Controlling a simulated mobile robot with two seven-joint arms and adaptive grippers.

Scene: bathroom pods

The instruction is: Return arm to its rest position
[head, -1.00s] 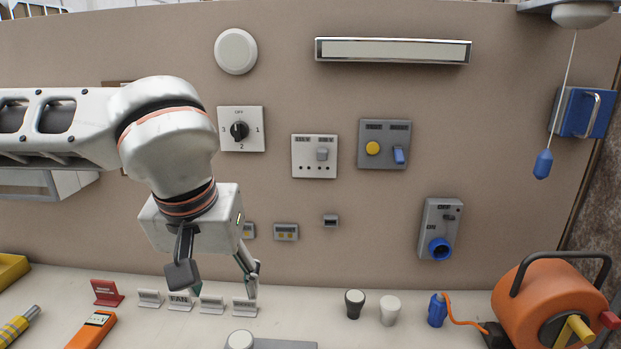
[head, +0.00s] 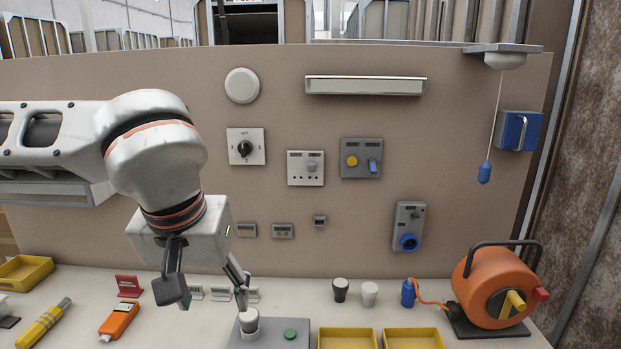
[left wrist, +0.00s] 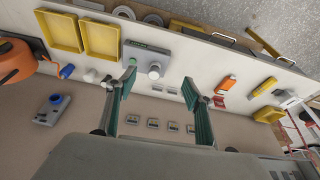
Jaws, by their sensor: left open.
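My left arm comes in from the left in the head view. Its left gripper (head: 208,294) hangs with its fingers pointing down above the bench, near the wall panel (head: 290,255). The fingers are spread wide with nothing between them. In the left wrist view the left gripper (left wrist: 158,88) also shows two parted green-padded fingers with an empty gap. A grey box with a white knob (head: 249,320) and a green button (head: 291,334) stands on the bench just right of the fingers in the head view. My right gripper is not seen.
Small label signs (head: 220,293) stand behind the fingers. An orange tester (head: 118,320) and a yellow-striped tool (head: 43,323) lie at left. Yellow trays (head: 413,338) are at the front. An orange cable reel (head: 492,285) stands at right. Bench before the reel is clear.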

